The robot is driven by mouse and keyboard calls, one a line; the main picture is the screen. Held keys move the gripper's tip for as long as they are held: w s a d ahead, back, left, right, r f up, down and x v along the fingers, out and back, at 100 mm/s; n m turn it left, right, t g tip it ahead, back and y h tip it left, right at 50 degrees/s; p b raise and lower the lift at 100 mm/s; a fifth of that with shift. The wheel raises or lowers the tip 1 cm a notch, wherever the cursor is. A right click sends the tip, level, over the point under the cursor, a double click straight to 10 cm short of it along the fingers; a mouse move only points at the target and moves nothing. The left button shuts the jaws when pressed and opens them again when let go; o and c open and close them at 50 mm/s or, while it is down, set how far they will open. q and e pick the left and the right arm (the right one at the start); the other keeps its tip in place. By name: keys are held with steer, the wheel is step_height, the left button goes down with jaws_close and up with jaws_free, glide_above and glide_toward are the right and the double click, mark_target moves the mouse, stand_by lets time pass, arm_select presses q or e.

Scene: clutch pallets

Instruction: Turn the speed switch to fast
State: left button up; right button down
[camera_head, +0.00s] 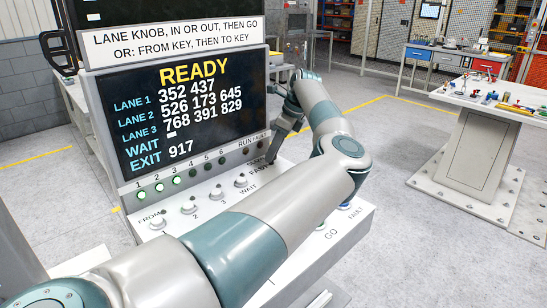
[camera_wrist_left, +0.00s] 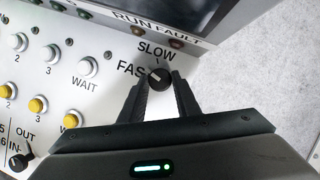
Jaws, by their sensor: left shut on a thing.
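The speed switch is a small black knob (camera_wrist_left: 160,77) on the white panel in the left wrist view, with SLOW printed above it and FAST to its left, the last letter hidden. A white mark on the knob seems to face the FAST side, but it is small. My left gripper (camera_wrist_left: 160,88) is shut on the knob, one finger on each side. In the head view my left gripper (camera_head: 271,158) reaches down to the panel's far right end, beside the FAST label, and hides the knob. My right gripper is not in view.
The console screen (camera_head: 180,110) reads READY with lane numbers. White knobs (camera_head: 190,205) line the panel; yellow-topped buttons (camera_wrist_left: 38,104) and an IN/OUT knob (camera_wrist_left: 20,160) show in the wrist view. My left arm covers much of the panel. A workbench (camera_head: 480,95) stands at right.

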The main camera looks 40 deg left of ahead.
arm_select(q)
steer(key=shift+w+a+n, duration=0.1)
steer(key=shift+n, duration=0.7)
steer(key=shift+n+g+h, duration=0.3)
steer(key=shift+n+g, duration=0.3)
steer(key=shift+n, duration=0.3)
steer(key=o, duration=1)
steer(key=shift+w+r, duration=0.1)
steer(key=shift+r, duration=0.05)
